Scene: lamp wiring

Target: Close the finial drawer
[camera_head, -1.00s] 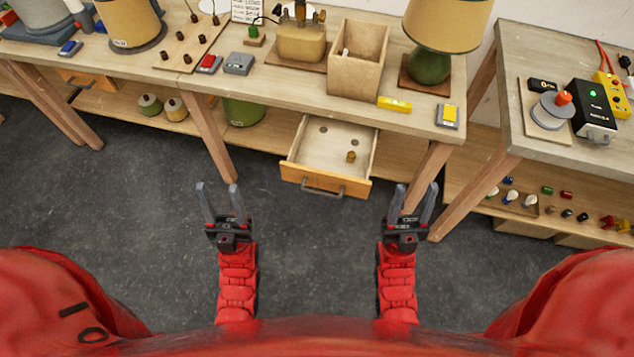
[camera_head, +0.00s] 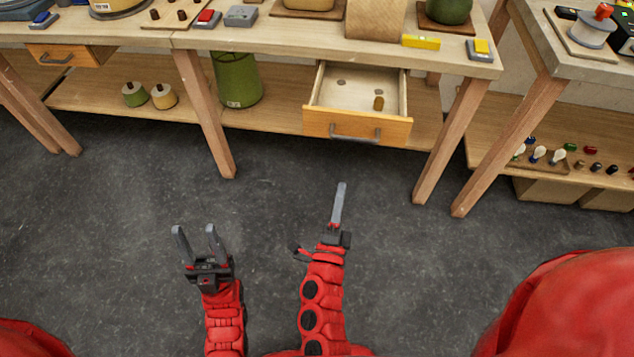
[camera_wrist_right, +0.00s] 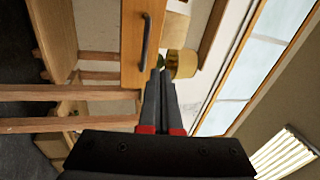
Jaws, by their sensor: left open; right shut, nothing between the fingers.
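The finial drawer (camera_head: 357,124) stands pulled out below the tabletop, with a wooden front and a grey bar handle (camera_head: 355,137). A small brass-coloured finial (camera_head: 379,103) and flat round discs lie inside it. My right gripper (camera_head: 341,185) is shut and empty, pointing up at the drawer from the near side with a gap of floor between. In the right wrist view, the right gripper's fingers (camera_wrist_right: 161,75) lie together, and the drawer handle (camera_wrist_right: 146,38) shows just ahead of them. My left gripper (camera_head: 195,230) is open and empty, lower left of the drawer, over the floor.
Table legs (camera_head: 203,115) and (camera_head: 450,140) flank the open drawer. A lower shelf holds a green vase (camera_head: 237,80) and two small spools (camera_head: 150,95). The floor in front is clear.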

